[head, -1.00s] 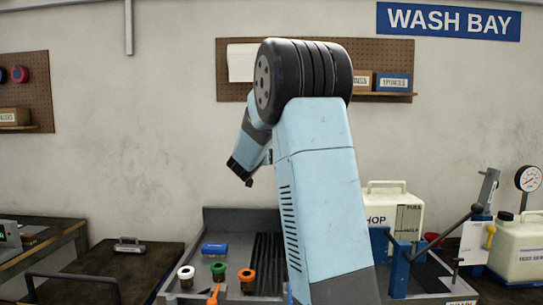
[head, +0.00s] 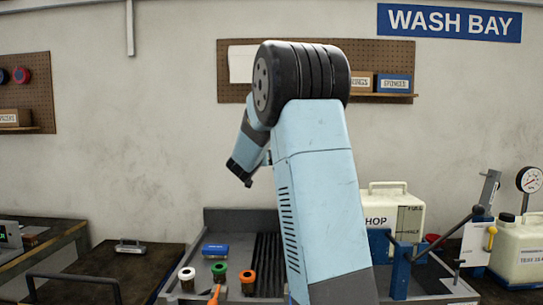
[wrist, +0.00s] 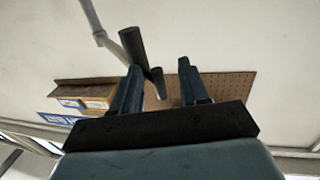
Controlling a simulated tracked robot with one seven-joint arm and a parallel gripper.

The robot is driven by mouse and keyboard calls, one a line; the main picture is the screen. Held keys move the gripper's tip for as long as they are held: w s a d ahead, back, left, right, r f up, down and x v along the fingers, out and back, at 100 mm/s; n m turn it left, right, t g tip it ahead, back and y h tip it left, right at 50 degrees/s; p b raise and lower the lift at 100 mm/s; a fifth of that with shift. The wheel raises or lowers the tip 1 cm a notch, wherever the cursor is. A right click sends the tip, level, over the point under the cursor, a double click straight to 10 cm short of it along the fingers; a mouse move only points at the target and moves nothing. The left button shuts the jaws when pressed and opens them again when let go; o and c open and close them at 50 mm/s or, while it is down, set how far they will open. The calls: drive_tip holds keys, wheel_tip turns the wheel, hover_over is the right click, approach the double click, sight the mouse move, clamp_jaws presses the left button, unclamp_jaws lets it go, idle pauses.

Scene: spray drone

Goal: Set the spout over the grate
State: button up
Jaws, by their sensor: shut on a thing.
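The grate (head: 268,250) is a set of dark slats in the grey sink tray, left of my arm and partly covered by it. In the wrist view a grey tube (wrist: 107,38), seemingly the spout, comes down from the upper left to a dark bar (wrist: 133,47). My gripper is shut on this piece. In the head view my arm hides the spout, and the fingers do not show clearly.
A cream jug (head: 396,212) and blue clamp (head: 401,268) stand right of my arm. A pegboard (head: 232,88) hangs behind.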

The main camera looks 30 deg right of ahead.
drive_tip(key=shift+r, duration=0.1)
drive_tip(key=v, duration=1.3)
drive_tip(key=shift+s+a, duration=0.25)
drive_tip(key=shift+a, duration=0.05)
drive_tip(key=shift+f, duration=0.2)
